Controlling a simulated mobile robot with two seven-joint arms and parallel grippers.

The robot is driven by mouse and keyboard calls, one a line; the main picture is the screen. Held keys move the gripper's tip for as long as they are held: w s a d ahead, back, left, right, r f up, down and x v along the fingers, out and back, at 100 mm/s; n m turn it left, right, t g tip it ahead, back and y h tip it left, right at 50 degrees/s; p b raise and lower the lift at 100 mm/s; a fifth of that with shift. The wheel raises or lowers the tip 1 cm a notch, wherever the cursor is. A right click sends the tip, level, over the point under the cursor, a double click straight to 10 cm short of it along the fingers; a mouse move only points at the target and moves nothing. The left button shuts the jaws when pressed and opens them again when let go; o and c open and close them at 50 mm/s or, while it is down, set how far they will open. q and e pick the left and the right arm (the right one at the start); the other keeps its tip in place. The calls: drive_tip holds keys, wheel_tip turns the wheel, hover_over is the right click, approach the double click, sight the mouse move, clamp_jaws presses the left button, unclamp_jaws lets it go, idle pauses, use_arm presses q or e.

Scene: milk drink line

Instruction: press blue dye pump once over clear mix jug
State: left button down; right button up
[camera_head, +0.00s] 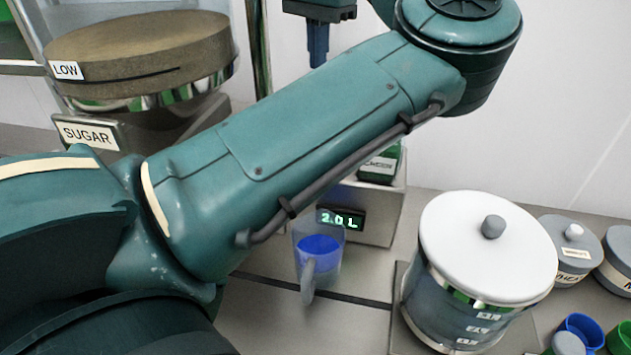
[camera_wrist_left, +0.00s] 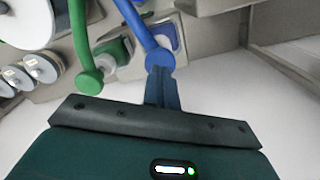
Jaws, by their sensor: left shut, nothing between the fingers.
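The clear mix jug (camera_head: 304,262) stands below the 2.0 L display in the head view, with blue liquid inside and its handle toward me. My left gripper (camera_head: 318,58) points down at the top of the head view, behind my arm. It is shut and empty. In the wrist view its fingertips (camera_wrist_left: 161,72) are right at the rounded end of the blue pump (camera_wrist_left: 158,58); I cannot tell whether they touch. The blue pump is hidden behind my arm in the head view. My right gripper is not in view.
A green pump (camera_wrist_left: 89,80) is beside the blue one. A large white-lidded pot (camera_head: 485,250) stands right of the jug, with grey-lidded tubs (camera_head: 570,250) and small cups (camera_head: 580,332) beyond. The sugar container (camera_head: 140,55) is at upper left. A display (camera_head: 341,220) reads 2.0 L.

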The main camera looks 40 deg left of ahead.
use_arm(q)
drive_tip(key=shift+r, duration=0.1)
idle(0.3)
wheel_tip(320, 180, up, 2)
drive_tip(key=shift+r+p, duration=0.15)
drive_tip(key=shift+p, duration=1)
wheel_tip(320, 180, up, 4)
drive_tip(key=shift+f, duration=0.2)
